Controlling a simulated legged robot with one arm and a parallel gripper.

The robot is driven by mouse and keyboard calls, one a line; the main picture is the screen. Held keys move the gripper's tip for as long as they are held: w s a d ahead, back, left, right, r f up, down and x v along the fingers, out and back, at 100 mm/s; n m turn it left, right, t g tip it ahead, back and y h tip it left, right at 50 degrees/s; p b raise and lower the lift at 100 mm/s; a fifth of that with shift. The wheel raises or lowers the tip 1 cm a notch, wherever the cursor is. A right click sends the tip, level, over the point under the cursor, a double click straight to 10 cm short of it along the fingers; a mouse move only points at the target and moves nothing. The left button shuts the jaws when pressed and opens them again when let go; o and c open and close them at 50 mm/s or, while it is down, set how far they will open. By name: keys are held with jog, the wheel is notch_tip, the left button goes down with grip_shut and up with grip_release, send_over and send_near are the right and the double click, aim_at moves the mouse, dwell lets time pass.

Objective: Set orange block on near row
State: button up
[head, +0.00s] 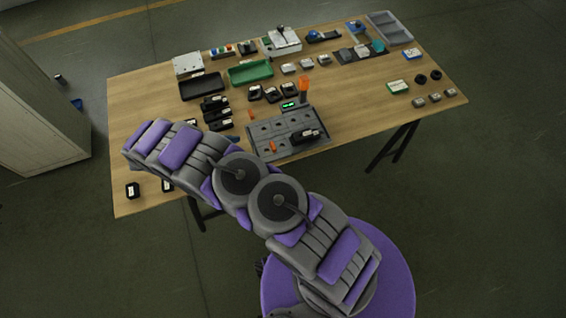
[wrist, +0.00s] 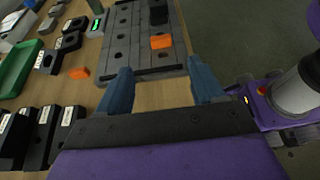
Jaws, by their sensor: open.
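A small orange block (wrist: 161,41) lies on the grey slotted plate (wrist: 145,65), close to its edge nearest my gripper; in the head view this block (head: 273,146) is at the plate's left part. A second small orange block (wrist: 79,73) lies on the bare wood left of the plate, also in the head view (head: 251,115). My gripper (wrist: 160,88) is open and empty, its two blue fingers apart, with bare wood and the plate's near edge showing between them. In the head view I cannot make out the fingers. I cannot tell which block the task means.
A black part (head: 306,135) stands on the plate (head: 262,156). Black labelled blocks (wrist: 45,130) are at the lower left. A green tray (head: 250,72), a black tray (head: 202,87) and an orange upright item (head: 304,88) are farther back. Wood (head: 150,95) is free at the left.

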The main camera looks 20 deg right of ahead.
jog(key=s+d+r+m+g+y, duration=0.1)
jog(key=s+d+r+m+y, duration=0.2)
jog(key=r, duration=0.5)
jog(key=s+d+r+m+g+y, duration=0.1)
jog(key=s+d+r+m+g, duration=0.15)
jog(key=d+r, duration=0.35)
jog(key=s+d+r+m+g+y, duration=0.1)
jog(key=s+d+r+m+y, duration=0.2)
jog(key=r, duration=0.6)
jog(key=s+r+m+t+y, duration=0.1)
jog(key=s+r+m+y, duration=0.2)
jog(key=s, duration=1)
jog(key=s+r+m+t+y, duration=0.2)
jog(key=s+r+m, duration=0.3)
jog(key=s, duration=0.8)
jog(key=shift+a+r+m+y, duration=0.25)
jog(key=shift+a+m+y, duration=0.15)
jog(key=shift+m+y, duration=0.4)
